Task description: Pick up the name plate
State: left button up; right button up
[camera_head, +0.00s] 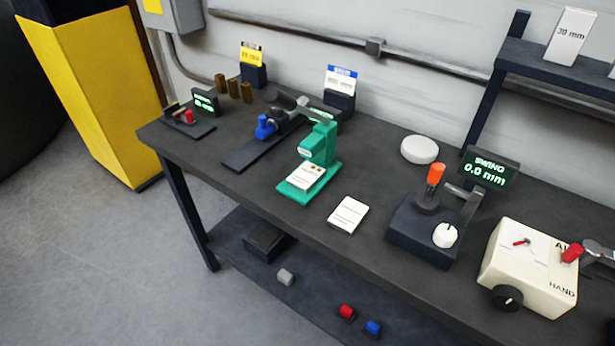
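A small white plate (348,215) with faint print, too small to read, lies flat on the dark workbench (370,262), in front and to the right of the green press (320,145). A second white plate (301,177) with small marks lies on the base of the green press. I cannot tell from the print which of the two is the name plate. Neither of my grippers shows in the head view, and nothing touches the loose plate.
Right of the loose plate stand a dark fixture (418,238) with an orange handle, a display (489,168) reading 0.0 mm and a cream box (527,266). A white disc (419,150) lies behind. Card holders stand along the back. The bench around the loose plate is clear.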

aim_at(302, 179)
jog(key=i+j+z, duration=0.15)
jog(key=j+z, duration=0.3)
jog(key=i+j+z, duration=0.1)
jog(key=j+z, duration=0.35)
